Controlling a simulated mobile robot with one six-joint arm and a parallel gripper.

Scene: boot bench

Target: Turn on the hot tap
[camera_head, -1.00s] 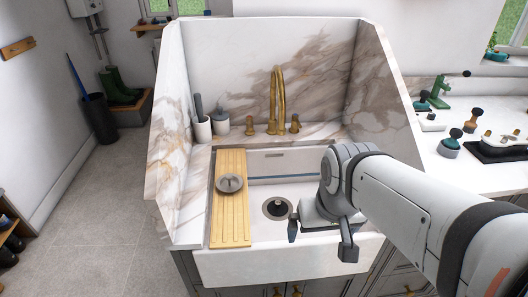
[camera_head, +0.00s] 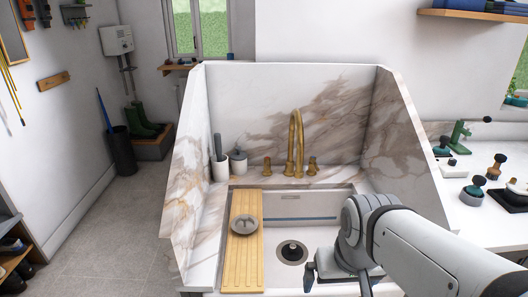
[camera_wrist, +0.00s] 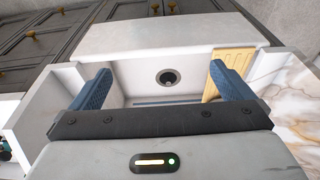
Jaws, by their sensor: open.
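The brass tap set stands on the marble ledge behind the sink. Its tall spout (camera_head: 294,145) is in the middle, with the left handle (camera_head: 267,166) and the right handle (camera_head: 312,165) beside it. No hot or cold marks can be made out. My gripper (camera_head: 337,284) is over the right part of the white sink (camera_head: 325,238), in front of and below the taps, apart from them. In the wrist view its two blue fingers (camera_wrist: 158,88) are wide apart with nothing between them. The taps are not in the wrist view.
A wooden drainboard (camera_head: 243,270) with a grey round item (camera_head: 245,227) spans the sink's left side. Marble walls (camera_head: 195,170) enclose the back and both sides. Two containers (camera_head: 229,162) stand left of the taps. The counter at right holds several small items.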

